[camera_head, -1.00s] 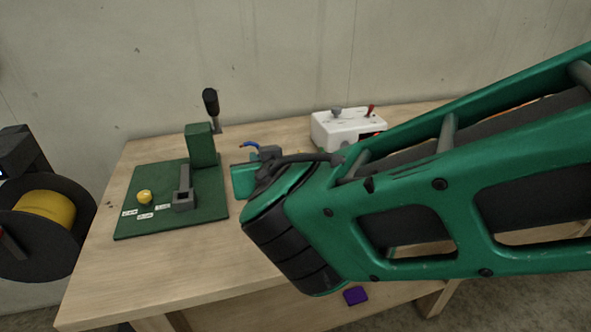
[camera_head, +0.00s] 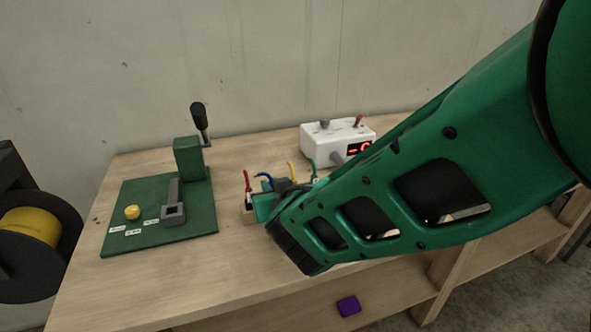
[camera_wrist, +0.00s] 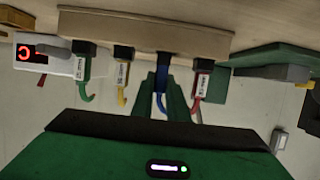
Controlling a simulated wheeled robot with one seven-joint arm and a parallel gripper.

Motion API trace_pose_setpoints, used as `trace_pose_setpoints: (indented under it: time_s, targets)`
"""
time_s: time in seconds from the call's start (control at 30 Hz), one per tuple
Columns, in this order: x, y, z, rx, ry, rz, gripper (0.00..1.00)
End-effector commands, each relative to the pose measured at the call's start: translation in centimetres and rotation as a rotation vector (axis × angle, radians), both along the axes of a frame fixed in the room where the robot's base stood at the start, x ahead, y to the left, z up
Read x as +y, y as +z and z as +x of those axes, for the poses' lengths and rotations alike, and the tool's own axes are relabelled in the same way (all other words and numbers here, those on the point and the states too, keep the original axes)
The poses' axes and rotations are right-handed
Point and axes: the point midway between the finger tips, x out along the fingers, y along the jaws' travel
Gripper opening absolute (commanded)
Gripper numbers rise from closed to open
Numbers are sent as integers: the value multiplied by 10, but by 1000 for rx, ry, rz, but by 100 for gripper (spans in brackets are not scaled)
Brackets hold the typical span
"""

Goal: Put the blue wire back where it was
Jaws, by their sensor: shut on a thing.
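A wooden block (camera_wrist: 215,40) shows in the wrist view, with a green wire (camera_wrist: 86,88), a yellow wire (camera_wrist: 121,92) and a red wire (camera_wrist: 197,100) on it, each with a white label. The blue wire (camera_wrist: 161,104) is between the yellow and red wires, held between the fingers of my gripper (camera_wrist: 161,88). In the head view my gripper (camera_head: 263,205) is at the block, with the blue wire (camera_head: 264,178) curving up between the red and yellow wires.
A white meter (camera_head: 322,146) with a red display stands behind, close to my arm. A green board (camera_head: 188,235) with a lever, a yellow knob and labels lies to the left. A yellow spool (camera_head: 32,228) is at far left. A purple thing (camera_head: 348,306) lies lower down.

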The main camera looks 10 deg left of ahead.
Motion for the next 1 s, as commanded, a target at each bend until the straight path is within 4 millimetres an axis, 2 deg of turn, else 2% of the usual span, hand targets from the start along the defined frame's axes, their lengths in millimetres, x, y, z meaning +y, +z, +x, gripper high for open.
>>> trace_pose_setpoints:
  time_s: [0.3, 0.33, 0.4, 0.77, 1.0]
  targets:
    - [0, -2, 0, 0, 0, 1, 0]
    - [0, -2, 0, 0, -1, 2, 16]
    - [0, -2, 0, 0, -1, 2, 32]
    - [-1, 1, 0, 0, -1, 2, 32]
    - [-15, 11, -23, 1, 1, 4, 32]
